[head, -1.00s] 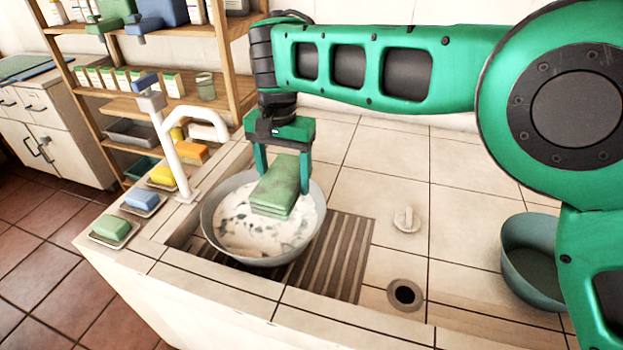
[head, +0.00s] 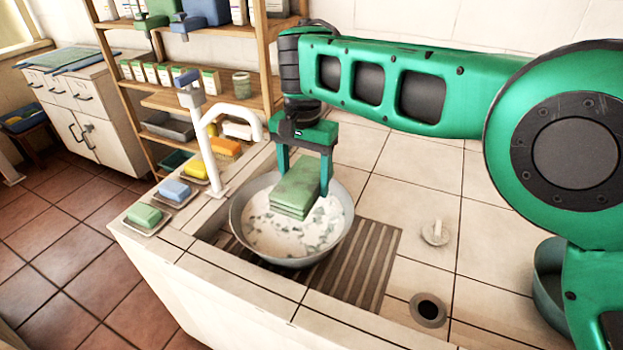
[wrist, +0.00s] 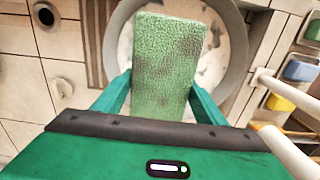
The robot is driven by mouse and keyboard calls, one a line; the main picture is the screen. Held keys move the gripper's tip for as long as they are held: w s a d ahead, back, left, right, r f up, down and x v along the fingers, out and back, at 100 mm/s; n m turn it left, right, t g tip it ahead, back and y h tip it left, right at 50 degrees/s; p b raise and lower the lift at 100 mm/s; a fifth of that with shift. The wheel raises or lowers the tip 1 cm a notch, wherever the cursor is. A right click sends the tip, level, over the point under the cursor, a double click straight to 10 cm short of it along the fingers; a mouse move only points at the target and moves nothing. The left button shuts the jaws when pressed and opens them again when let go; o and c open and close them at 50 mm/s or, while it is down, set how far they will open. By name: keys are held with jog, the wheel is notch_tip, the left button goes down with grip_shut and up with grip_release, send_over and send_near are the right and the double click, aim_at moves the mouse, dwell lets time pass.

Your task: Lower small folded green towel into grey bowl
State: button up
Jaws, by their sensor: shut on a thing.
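The small folded green towel (head: 297,188) is held in my gripper (head: 307,184), whose two green fingers close on its sides. The grey bowl (head: 240,235) stands below on the slatted part of the basin and holds whitish, foamy water with darker patches. The towel is over the bowl's opening, inside the rim as seen from the head. In the wrist view the towel (wrist: 168,62) covers the middle of the bowl (wrist: 236,45), with foam showing at its sides. Whether its underside touches the water I cannot tell.
A white tap (head: 215,150) rises left of the bowl. Green (head: 145,215), blue (head: 175,190) and yellow (head: 195,169) soap bars line the left ledge. A drain hole (head: 428,309) and a white plug (head: 435,232) lie right. Another bowl (head: 546,285) is partly hidden behind my arm.

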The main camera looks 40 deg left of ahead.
jog(key=shift+f, duration=0.1)
jog(key=shift+f, duration=5.7)
jog(key=shift+f, duration=0.15)
jog(key=o, duration=1.1)
jog(key=shift+o, duration=0.2)
